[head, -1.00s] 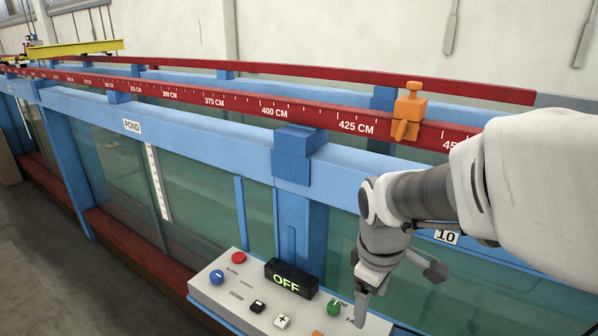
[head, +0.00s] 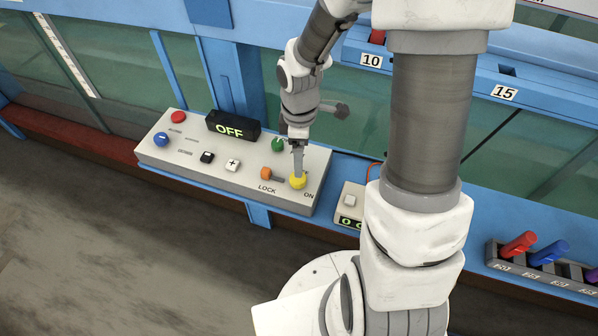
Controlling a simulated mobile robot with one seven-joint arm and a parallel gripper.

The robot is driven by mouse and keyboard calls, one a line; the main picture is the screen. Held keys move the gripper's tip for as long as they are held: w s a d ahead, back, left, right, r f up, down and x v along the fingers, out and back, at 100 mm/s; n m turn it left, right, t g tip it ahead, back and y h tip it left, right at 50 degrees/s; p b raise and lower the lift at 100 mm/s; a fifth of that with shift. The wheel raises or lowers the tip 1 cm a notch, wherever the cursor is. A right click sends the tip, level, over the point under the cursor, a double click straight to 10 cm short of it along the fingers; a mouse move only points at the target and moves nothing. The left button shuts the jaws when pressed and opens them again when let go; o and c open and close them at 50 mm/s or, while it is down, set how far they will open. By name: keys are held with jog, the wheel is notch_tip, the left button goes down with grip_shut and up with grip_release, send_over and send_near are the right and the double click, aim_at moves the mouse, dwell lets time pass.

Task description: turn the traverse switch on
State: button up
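The control panel (head: 240,180) is a sloped white box on the flume's blue frame. Its black display (head: 232,126) reads OFF in green. Near its right end are an orange switch (head: 267,173) by the word LOCK and a yellow knob (head: 298,181) by the word ON. No readable label says which is the traverse switch. A green knob (head: 278,145) sits behind them. My gripper (head: 298,170) points down with its tip at the yellow knob, seeming to touch it. Its fingers overlap from this side, so their opening is hidden.
A red button (head: 178,117), a blue knob (head: 161,139), a black button (head: 207,157) and a white plus button (head: 232,165) fill the panel's left. A smaller box (head: 351,200) stands to the right, partly behind my arm. A rack (head: 540,268) holds coloured handles at far right.

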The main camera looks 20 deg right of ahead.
aim_at(298, 181)
notch_tip(298, 181, down, 8)
jog(key=shift+f, duration=0.15)
dwell(0.4)
grip_shut()
